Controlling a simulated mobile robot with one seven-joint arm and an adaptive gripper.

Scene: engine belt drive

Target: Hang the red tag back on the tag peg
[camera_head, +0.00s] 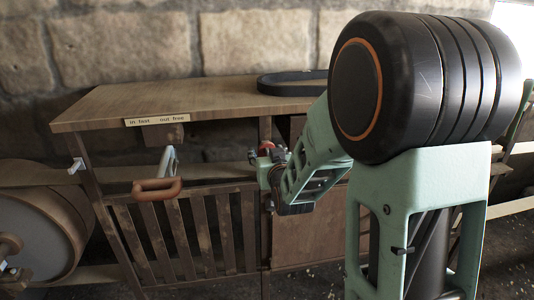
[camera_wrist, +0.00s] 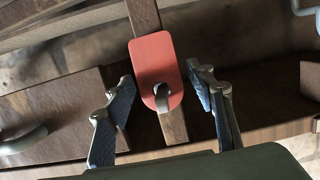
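The red tag (camera_wrist: 153,62) is a flat rounded plate in the middle of the wrist view, against a wooden upright. A grey rounded peg end (camera_wrist: 162,97) shows at the tag's lower part; it seems to pass through the tag's hole, but I cannot tell for sure. My gripper (camera_wrist: 161,78) is open, with one finger on each side of the tag and visible gaps to both. In the head view, my gripper (camera_head: 268,168) is by the bench's front, and a small red patch (camera_head: 267,146) shows beside it. The fingertips are mostly hidden there.
The wooden bench (camera_head: 190,98) carries a label strip (camera_head: 157,120) and a black belt loop (camera_head: 292,83). A brown-handled lever (camera_head: 157,188) sticks out left of my gripper. A slatted panel (camera_head: 190,240) is below, and a large wheel (camera_head: 40,225) stands far left.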

